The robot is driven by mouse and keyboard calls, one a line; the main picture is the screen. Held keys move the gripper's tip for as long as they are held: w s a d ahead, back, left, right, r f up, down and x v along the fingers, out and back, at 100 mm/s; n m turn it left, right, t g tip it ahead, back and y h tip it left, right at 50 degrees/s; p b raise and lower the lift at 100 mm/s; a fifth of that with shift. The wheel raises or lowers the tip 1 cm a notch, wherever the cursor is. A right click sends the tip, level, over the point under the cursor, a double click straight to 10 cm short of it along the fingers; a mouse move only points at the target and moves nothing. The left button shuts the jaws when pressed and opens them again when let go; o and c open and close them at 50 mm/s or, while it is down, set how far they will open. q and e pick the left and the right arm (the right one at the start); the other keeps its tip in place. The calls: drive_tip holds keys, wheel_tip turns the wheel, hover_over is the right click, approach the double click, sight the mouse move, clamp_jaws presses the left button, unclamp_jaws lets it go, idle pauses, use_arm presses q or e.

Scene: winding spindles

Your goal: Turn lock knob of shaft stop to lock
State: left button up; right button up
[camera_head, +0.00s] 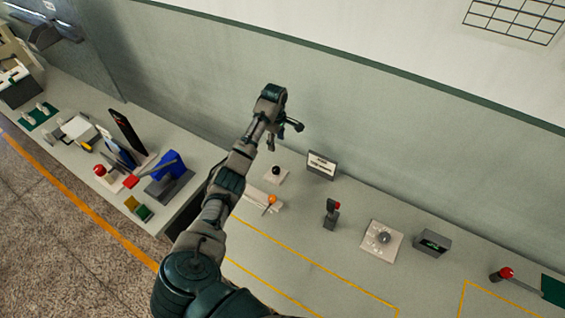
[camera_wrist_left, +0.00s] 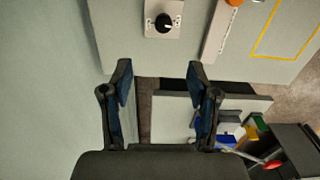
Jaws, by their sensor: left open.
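A black round knob (camera_head: 276,171) sits on a small light plate on the bench, near the wall; it looks like the lock knob. In the left wrist view the knob (camera_wrist_left: 164,22) has a white mark, beyond my fingertips near the top. My left gripper (camera_head: 284,132) is held above the back of the bench, near the wall. In the left wrist view the left gripper (camera_wrist_left: 160,80) is open and empty, its two fingers apart. It does not touch the knob. My right gripper is not in view.
Beside the knob are a dark sign block (camera_head: 321,165) and an orange-ball part (camera_head: 272,199). A red-topped lever (camera_head: 332,213), a plate with a grey dome (camera_head: 383,239) and a dark box (camera_head: 432,243) stand farther right. A cluttered bench (camera_head: 75,95) lies left.

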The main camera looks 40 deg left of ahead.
sight(276, 168)
use_arm(q)
drive_tip(key=f, duration=1.1)
drive_tip(key=f+b, duration=0.1)
drive_tip(key=f, duration=0.5)
drive_tip(key=shift+s, duration=0.35)
drive_tip(key=shift+r, duration=0.1)
clamp_jaws()
